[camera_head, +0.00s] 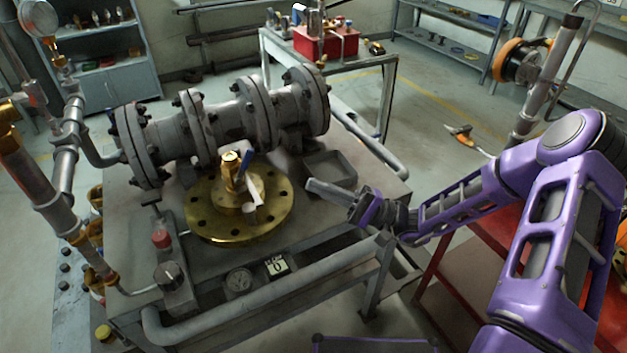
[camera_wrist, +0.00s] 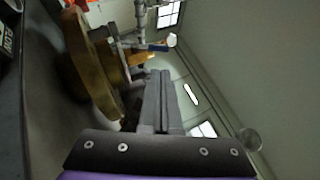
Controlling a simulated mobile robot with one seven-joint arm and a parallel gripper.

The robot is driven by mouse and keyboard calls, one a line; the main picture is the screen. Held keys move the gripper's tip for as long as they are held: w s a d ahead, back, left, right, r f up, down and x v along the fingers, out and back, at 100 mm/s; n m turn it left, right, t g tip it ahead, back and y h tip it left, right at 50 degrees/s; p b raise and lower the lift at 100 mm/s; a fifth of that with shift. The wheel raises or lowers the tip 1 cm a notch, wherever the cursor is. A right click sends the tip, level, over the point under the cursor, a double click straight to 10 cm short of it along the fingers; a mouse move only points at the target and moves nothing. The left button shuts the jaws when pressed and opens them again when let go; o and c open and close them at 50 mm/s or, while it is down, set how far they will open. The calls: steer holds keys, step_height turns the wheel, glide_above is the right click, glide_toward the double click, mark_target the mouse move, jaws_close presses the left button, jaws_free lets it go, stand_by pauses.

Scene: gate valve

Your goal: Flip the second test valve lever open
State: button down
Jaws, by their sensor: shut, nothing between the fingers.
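A brass flange (camera_head: 205,222) lies on the workbench, with a brass valve fitting (camera_head: 231,165) upright at its centre. My gripper (camera_head: 311,184) is shut and empty, to the right of the flange and apart from the levers.
A large grey flanged pipe (camera_head: 225,122) lies behind the brass flange. A shallow grey tray (camera_head: 330,168) is close behind my gripper. A red-capped part (camera_head: 161,238) and a gauge (camera_head: 239,281) are at the bench's front. A grey pipe rail (camera_head: 270,292) runs along the front edge.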

mark_target(244, 167)
steer(key=s+x, duration=0.1)
steer(key=x, duration=1)
steer(key=shift+w+a+r, duration=0.15)
steer(key=shift+w+a, duration=0.15)
steer(key=shift+w, duration=0.2)
steer(key=shift+a+r+n, duration=0.1)
steer(key=shift+r+n, duration=0.05)
steer(key=shift+n, duration=0.15)
steer(key=shift+s+r+h+p, duration=0.1)
steer(key=shift+r+h+p, duration=0.05)
steer(key=shift+h+p, duration=0.2)
steer(key=shift+s+a+r+n+g+h+p, duration=0.2)
steer(key=shift+a+r+n+g+h+p, duration=0.1)
steer(key=shift+n+h+p, duration=0.35)
steer(key=shift+s+a+r+n+g+h+p, duration=0.15)
steer(key=shift+a+r+n+g+h+p, duration=0.15)
steer(key=shift+n+h+p, duration=0.3)
steer(key=shift+s+a+r+n+g+h+p, duration=0.2)
steer(key=shift+a+r+n+h+p, duration=0.15)
steer(key=shift+n+h, duration=0.35)
steer(key=shift+f, duration=0.1)
steer(key=shift+d, duration=0.15)
